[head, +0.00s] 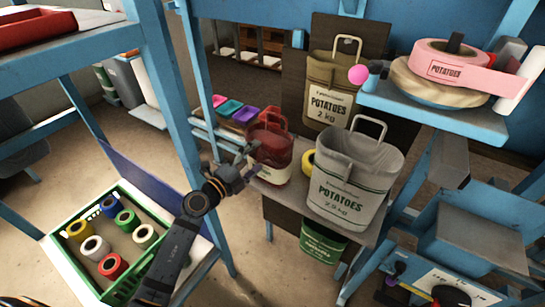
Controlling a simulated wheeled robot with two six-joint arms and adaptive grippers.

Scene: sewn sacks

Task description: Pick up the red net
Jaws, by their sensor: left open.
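The red net (273,143) is a dark red sack with a handle loop at its top and a pale label low on its front. It stands upright on a grey-topped stand (283,203) in the middle of the head view. My left gripper (250,164) is open at the left side of the red net, with its fingers pointing toward it. I cannot tell whether a finger touches the net. My right gripper is not in view.
A grey potato sack (352,180) stands close on the right of the red net, and a brown potato sack (332,100) is behind. A yellow roll (308,163) sits between. A blue post (174,110) rises left. A green crate (122,290) holds several rolls.

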